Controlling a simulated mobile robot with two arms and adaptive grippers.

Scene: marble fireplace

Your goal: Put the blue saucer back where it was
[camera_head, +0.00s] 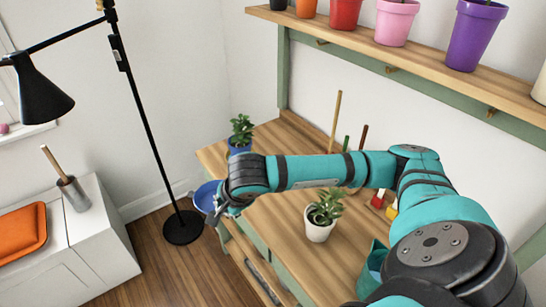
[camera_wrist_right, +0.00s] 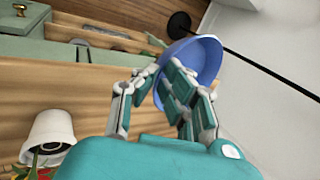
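The blue saucer (camera_head: 206,194) shows in the head view, partly hidden behind my right gripper (camera_head: 220,205). It is off the front left edge of the wooden bench, above the floor. In the right wrist view, the saucer (camera_wrist_right: 205,55) is tilted and its rim lies between the fingers of my right gripper (camera_wrist_right: 165,88), which is shut on it. A small plant in a blue pot (camera_head: 239,147) stands at the bench's far left corner. A plant in a white pot (camera_head: 319,231) stands nearer the middle. My left gripper is not in view.
The bench top (camera_head: 290,225) has bare wood around the white pot. Upright tools (camera_head: 335,120) stand at its back, under a shelf (camera_head: 420,60) of coloured pots. A black floor lamp (camera_head: 183,228) stands close left of the saucer. A white cabinet (camera_head: 95,245) is further left.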

